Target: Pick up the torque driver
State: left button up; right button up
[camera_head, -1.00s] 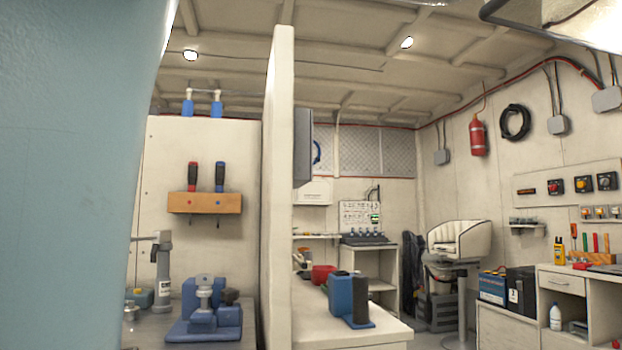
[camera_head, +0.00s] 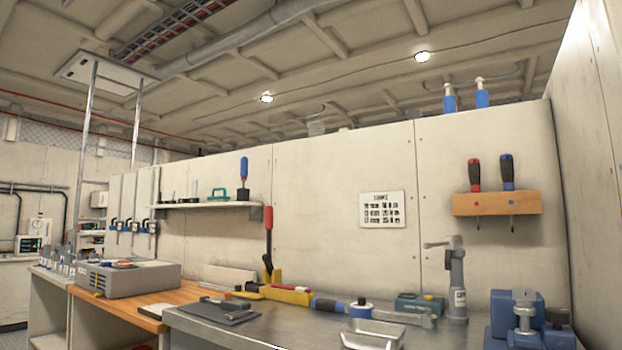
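I cannot tell for sure which tool is the torque driver. Two screwdriver-like tools stand upright in a wooden wall rack (camera_head: 495,204) at the right: one with a red and black handle (camera_head: 475,174) and one with a blue and black handle (camera_head: 507,172). Their shafts poke out below the rack. Another upright tool with a blue handle and dark base (camera_head: 244,177) stands on the wall shelf (camera_head: 205,206) at left centre. Neither of my grippers is in view.
A metal workbench (camera_head: 290,328) runs below the wall, holding a blue vise (camera_head: 520,315), a grey post tool (camera_head: 457,285), a metal tray (camera_head: 372,335) and a long red and yellow tool (camera_head: 285,293). A grey case (camera_head: 128,278) sits on the wooden bench. A partition (camera_head: 597,150) rises at right.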

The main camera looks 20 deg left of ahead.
aim_at(244, 167)
jog(key=u, duration=1.05)
jog(key=z, duration=0.25)
jog(key=i+j+z, duration=0.15)
jog(key=z, duration=0.2)
jog(key=j+z, duration=0.35)
jog(key=i+j+z, duration=0.15)
jog(key=z, duration=0.2)
jog(key=i+j+z, duration=0.1)
jog(key=j+z, duration=0.25)
jog(key=j, duration=1.05)
jog(key=j+z, duration=0.35)
jog(key=j, duration=1)
jog(key=k, duration=0.05)
